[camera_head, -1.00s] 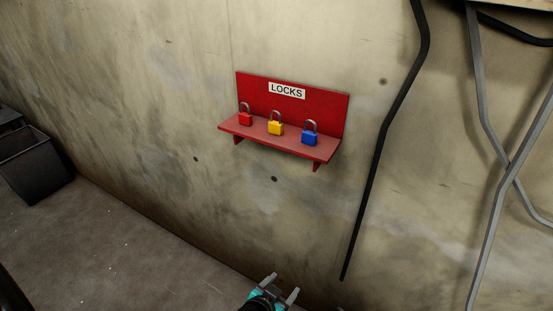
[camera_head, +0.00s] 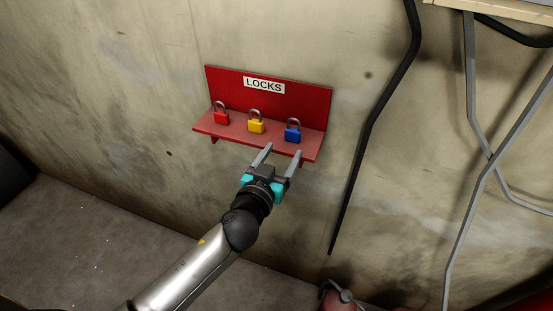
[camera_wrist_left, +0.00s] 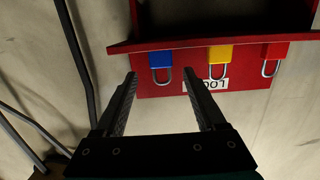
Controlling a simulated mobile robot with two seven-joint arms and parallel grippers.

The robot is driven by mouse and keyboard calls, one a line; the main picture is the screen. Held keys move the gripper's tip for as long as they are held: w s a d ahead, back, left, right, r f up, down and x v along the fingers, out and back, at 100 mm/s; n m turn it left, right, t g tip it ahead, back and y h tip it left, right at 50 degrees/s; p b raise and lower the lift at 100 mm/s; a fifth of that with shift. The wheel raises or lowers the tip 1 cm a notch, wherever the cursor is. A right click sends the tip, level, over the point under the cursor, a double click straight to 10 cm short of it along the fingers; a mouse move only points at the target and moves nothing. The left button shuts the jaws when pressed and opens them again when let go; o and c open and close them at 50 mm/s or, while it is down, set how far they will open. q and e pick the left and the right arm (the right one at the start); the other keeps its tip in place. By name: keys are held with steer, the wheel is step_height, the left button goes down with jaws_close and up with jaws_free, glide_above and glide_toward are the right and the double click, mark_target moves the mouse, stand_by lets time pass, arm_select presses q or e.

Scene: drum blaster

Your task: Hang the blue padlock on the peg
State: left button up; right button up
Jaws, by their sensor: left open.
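The blue padlock (camera_head: 293,132) stands at the right end of a red shelf (camera_head: 230,134) marked LOCKS, with its shackle up. A yellow padlock (camera_head: 256,125) stands in the middle and a red padlock (camera_head: 221,116) at the left. My left gripper (camera_head: 281,156) is open and empty just in front of the shelf, below the blue padlock. In the left wrist view the blue padlock (camera_wrist_left: 160,60) appears ahead, between the lines of the open fingers (camera_wrist_left: 165,92) and apart from them. I cannot make out a peg. My right gripper is not in view.
The shelf is fixed to a stained concrete wall (camera_head: 130,100). A black pipe (camera_head: 368,130) runs down the wall right of the shelf, and grey pipes (camera_head: 475,100) lie farther right. A reddish object with a metal part (camera_head: 338,297) shows at the bottom edge.

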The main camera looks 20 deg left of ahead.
mark_target(292, 132)
arm_select(q)
steer(key=shift+w+d+f+b, duration=0.15)
steer(key=shift+w+b, duration=0.1)
steer(key=shift+w, duration=0.95)
steer(key=shift+w+a+f+b, duration=0.15)
steer(key=shift+w+b, duration=0.15)
steer(key=shift+w, duration=0.85)
steer(key=shift+w+d+f+b, duration=0.15)
steer(key=shift+w+b, duration=0.1)
steer(key=shift+w, duration=0.95)
steer(key=shift+c, duration=0.4)
steer(key=c, duration=1)
steer(key=shift+r+p, duration=0.7)
steer(key=shift+s+p, duration=0.3)
steer(key=shift+s, duration=2.1)
steer(key=s, duration=0.7)
steer(key=shift+s+a, duration=0.15)
steer(key=shift+a, duration=0.1)
step_height(292, 132, down, 9)
steer(key=s+b, duration=0.2)
steer(key=b, duration=1.8)
steer(key=shift+a+y+b, duration=0.25)
steer(key=shift+y+b, duration=0.05)
steer(key=shift+b, duration=0.05)
